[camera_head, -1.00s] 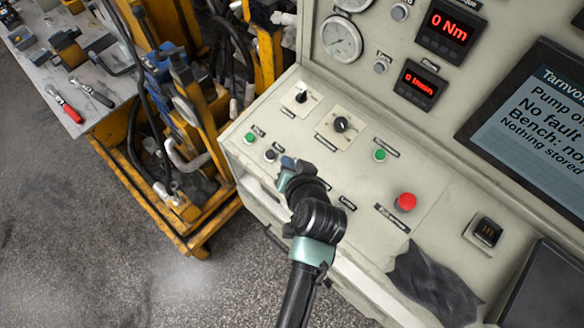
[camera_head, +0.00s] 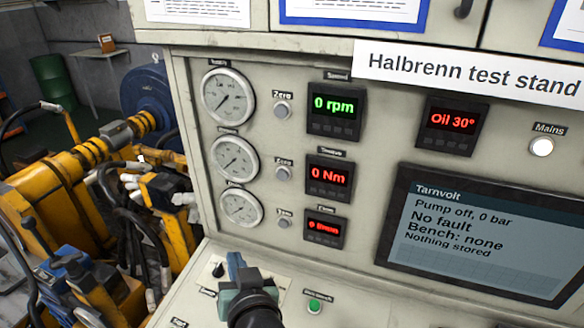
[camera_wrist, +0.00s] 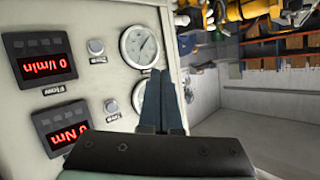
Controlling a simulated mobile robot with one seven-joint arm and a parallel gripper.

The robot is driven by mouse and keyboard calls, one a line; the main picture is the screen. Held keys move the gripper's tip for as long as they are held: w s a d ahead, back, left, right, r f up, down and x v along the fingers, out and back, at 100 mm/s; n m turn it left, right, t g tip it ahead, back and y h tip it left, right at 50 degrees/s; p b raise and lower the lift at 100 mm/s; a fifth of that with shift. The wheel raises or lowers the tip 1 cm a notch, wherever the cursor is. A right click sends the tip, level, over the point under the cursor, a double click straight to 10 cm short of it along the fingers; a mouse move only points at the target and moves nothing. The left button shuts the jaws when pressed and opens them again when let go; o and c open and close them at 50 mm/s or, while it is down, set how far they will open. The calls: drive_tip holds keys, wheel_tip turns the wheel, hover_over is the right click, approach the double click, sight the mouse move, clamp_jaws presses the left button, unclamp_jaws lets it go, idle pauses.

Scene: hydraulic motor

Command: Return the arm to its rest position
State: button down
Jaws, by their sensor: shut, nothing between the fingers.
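My gripper (camera_head: 236,262) is at the bottom of the head view, in front of the lower part of the test stand, over its sloping control desk. Most of my arm is below the picture. In the wrist view, the two blue-grey fingers of my gripper (camera_wrist: 160,75) lie together, shut with nothing between them. The stand's gauges and displays appear upside down beyond them.
The test stand panel carries pressure gauges (camera_head: 235,158), red and green displays (camera_head: 334,112) and a screen (camera_head: 475,235) reading pump off, no fault. A green button (camera_head: 315,305) is right of my gripper. Yellow machinery (camera_head: 60,195) with hoses stands left. Open room shows in the wrist view.

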drive_tip(key=w+d+r+t+b, duration=0.1)
drive_tip(key=d+r+t, duration=0.1)
drive_tip(key=r, duration=0.5)
drive_tip(key=w+d+r+t, duration=0.1)
drive_tip(key=r+t, duration=0.1)
drive_tip(key=r, duration=0.5)
drive_tip(key=s+d+r+t+h+b, duration=0.1)
drive_tip(key=s+d+r+t, duration=0.1)
drive_tip(key=s+r, duration=0.3)
drive_tip(key=s+d+r+t+h+b, duration=0.1)
drive_tip(key=s+r+t, duration=0.4)
drive_tip(key=r, duration=0.8)
drive_tip(key=s+d+r+m+t+h+b, duration=0.1)
drive_tip(key=s+d+r+t+h, duration=0.2)
drive_tip(key=r, duration=0.6)
drive_tip(key=shift+s+d, duration=0.6)
drive_tip(key=shift+s, duration=0.35)
